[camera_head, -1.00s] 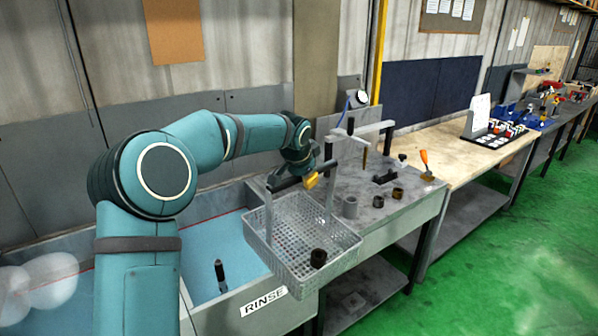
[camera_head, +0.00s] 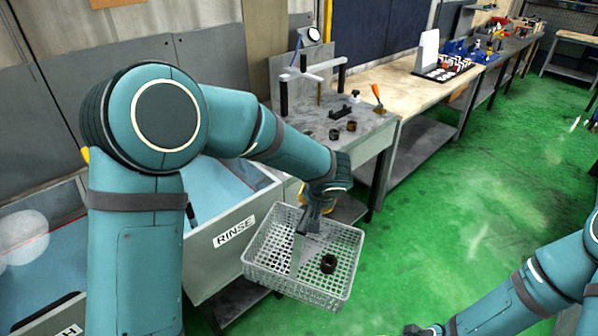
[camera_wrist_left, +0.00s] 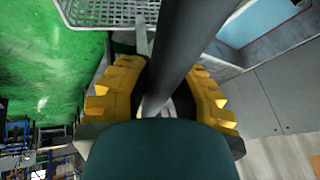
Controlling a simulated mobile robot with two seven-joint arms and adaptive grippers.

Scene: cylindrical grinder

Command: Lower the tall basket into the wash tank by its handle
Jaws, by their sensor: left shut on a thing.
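The grey mesh basket (camera_head: 262,279) hangs in front of the rinse tank, over the green floor, with a dark ring (camera_head: 328,264) inside. My left gripper (camera_head: 318,200) is above it, shut on its handle, and largely hidden by my wrist in the head view. In the left wrist view, the yellow fingers (camera_wrist_left: 163,95) sit either side of the dark handle bar (camera_wrist_left: 190,40), and mesh of the basket (camera_wrist_left: 110,12) shows at the top. A tank with white foam (camera_head: 22,238), its label cut off, is at far left. My right gripper (camera_head: 425,330) is partly visible at the bottom edge.
The rinse tank (camera_head: 225,255) stands just left of the basket; a dark upright object (camera_head: 190,215) shows in it. A grey bench (camera_head: 368,135) behind holds small dark rings and a white-topped stand (camera_head: 312,72). Green floor (camera_head: 470,200) is open to the right.

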